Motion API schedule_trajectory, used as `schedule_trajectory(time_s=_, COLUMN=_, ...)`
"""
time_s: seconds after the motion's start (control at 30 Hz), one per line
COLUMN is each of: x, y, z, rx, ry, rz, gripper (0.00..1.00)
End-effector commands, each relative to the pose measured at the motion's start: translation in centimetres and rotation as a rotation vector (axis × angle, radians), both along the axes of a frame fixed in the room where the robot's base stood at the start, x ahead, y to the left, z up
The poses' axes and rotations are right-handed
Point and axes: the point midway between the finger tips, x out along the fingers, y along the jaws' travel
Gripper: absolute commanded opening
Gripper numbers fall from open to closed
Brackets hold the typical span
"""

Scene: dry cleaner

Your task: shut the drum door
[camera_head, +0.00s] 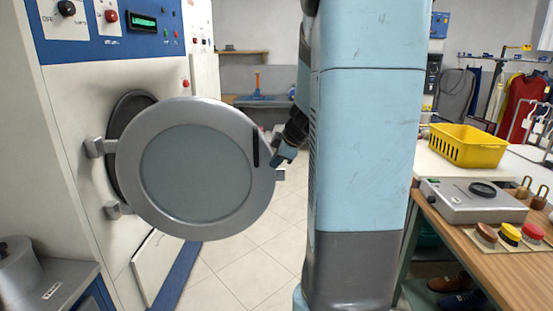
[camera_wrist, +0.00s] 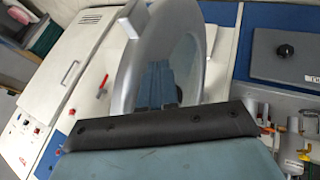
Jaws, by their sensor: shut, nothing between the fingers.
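The drum door (camera_head: 195,170) is a round grey metal ring with a glass pane. It stands swung open on hinges at its left, in front of the dark drum opening (camera_head: 128,110) of the white and blue machine. A dark upright handle sits near the door's right rim. My gripper (camera_head: 282,155) is at the door's right edge, by the handle; whether it touches the door I cannot tell. It is shut with nothing held. In the wrist view the door (camera_wrist: 132,70) rises just beyond the dark edge of my gripper; the fingertips are hard to make out there.
My blue column fills the middle of the head view. Right of it a wooden bench (camera_head: 500,250) holds a grey device (camera_head: 465,205) and several coloured round pieces; a yellow basket (camera_head: 467,146) stands behind. A metal container (camera_head: 15,270) is at lower left. Tiled floor (camera_head: 250,255) is clear below the door.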

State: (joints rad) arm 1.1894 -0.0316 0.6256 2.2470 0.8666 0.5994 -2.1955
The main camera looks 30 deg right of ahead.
Motion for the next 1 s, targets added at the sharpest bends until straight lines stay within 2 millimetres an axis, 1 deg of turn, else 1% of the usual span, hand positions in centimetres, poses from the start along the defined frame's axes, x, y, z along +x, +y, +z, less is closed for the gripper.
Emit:
schedule_trajectory(time_s=0.1, x=0.9, y=-0.5, z=0.0, rx=-0.001, ry=0.000, rz=0.001, gripper=0.00)
schedule_trajectory(time_s=0.2, x=1.4, y=-0.7, z=0.0, rx=0.000, ry=0.001, rz=0.000, gripper=0.00)
schedule_trajectory(time_s=0.77, x=1.8, y=-1.0, z=0.0, rx=-0.001, ry=0.001, rz=0.004, gripper=0.00)
schedule_trajectory(time_s=0.87, x=2.1, y=-1.3, z=0.0, rx=0.001, ry=0.000, rz=0.013, gripper=0.00)
schedule_trajectory(time_s=1.0, x=3.0, y=-2.2, z=0.0, rx=0.002, ry=0.000, rz=0.041, gripper=0.00)
